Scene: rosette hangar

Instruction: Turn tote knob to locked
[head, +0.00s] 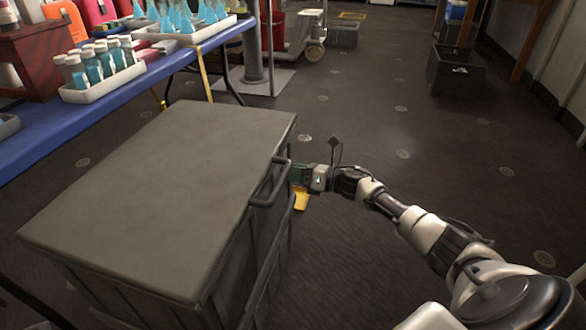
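The large grey-green tote (150,185) with a flat closed lid fills the lower left of the head view. A dark bar handle (268,188) stands out from its right side. My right gripper (299,174) is at that side, just right of the handle. Its fingertips are small and partly hidden by the handle, so I cannot tell whether they are open, shut or touching anything. A yellow part (301,198) shows just below the gripper; I cannot tell what it belongs to. No knob can be clearly made out. My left gripper is not in view.
A blue table (60,130) at the upper left holds white trays of bottles (110,85) and flasks. A dark open bin (455,72) stands at the upper right by shelving. A wheeled cart (305,32) is at the back. The floor right of the tote is clear.

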